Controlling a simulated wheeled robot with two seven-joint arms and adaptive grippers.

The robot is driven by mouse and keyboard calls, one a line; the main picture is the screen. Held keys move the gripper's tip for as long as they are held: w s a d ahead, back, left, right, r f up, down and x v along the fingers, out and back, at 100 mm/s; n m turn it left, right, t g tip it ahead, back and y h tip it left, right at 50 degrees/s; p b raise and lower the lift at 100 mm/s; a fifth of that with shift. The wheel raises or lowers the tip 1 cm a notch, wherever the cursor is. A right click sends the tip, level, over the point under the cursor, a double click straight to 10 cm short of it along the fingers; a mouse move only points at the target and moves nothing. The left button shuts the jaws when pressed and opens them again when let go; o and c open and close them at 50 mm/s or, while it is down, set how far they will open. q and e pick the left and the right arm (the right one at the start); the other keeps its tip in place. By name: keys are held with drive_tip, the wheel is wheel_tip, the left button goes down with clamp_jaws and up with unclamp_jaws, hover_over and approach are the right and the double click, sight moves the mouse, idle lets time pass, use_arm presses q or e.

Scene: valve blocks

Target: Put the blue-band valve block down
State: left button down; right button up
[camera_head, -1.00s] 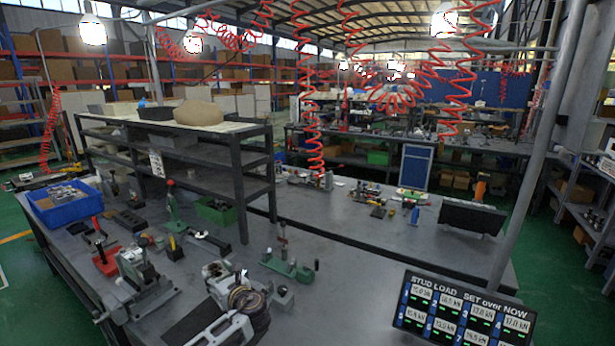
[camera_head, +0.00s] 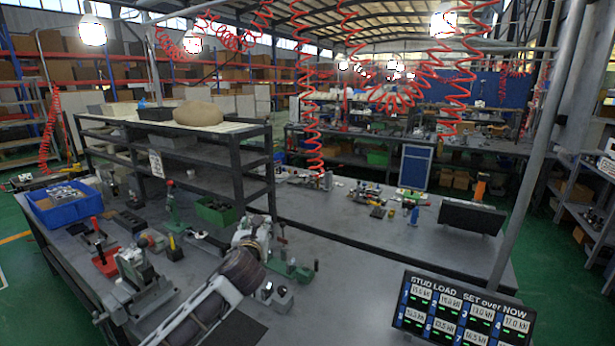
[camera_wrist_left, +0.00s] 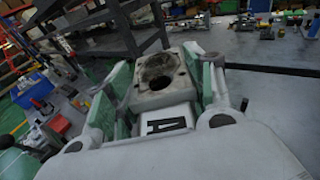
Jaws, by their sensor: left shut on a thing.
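My left gripper (camera_head: 256,232) is over the middle of the near bench in the head view, its arm rising from the bottom edge. In the left wrist view its pale green fingers (camera_wrist_left: 162,95) are shut on a grey metal valve block (camera_wrist_left: 158,72) with a round dark hole in its upper face. A white plate with a black letter A lies just below the block in that view. No blue band shows on the block, and its underside is hidden. My right gripper is not in view.
A green-based fixture (camera_head: 292,270) stands right beside the gripper. Small grey blocks (camera_head: 278,297) sit nearer. A grey vise (camera_head: 135,280) and a blue bin (camera_head: 68,204) are at the left. A stud-load display (camera_head: 462,312) stands at the right, with bare bench left of it.

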use_arm(q)
drive_tip(key=s+r+h, duration=0.1)
drive_tip(key=s, duration=0.1)
drive_tip(key=s+r+m+h, duration=0.1)
drive_tip(key=s, duration=0.1)
drive_tip(key=shift+d+r, duration=0.1)
drive_tip(key=shift+r, duration=0.1)
drive_tip(key=s+a+f, duration=0.3)
drive_tip(key=s+f, duration=0.3)
drive_tip(key=f, duration=0.4)
drive_tip(key=s+a+f, duration=0.4)
drive_tip(key=s+f, duration=0.3)
drive_tip(key=f, duration=0.4)
drive_tip(key=shift+s+f+y, duration=0.2)
drive_tip(key=shift+f+y, duration=0.05)
drive_tip(key=shift+y, duration=0.15)
drive_tip(key=shift+r, duration=0.1)
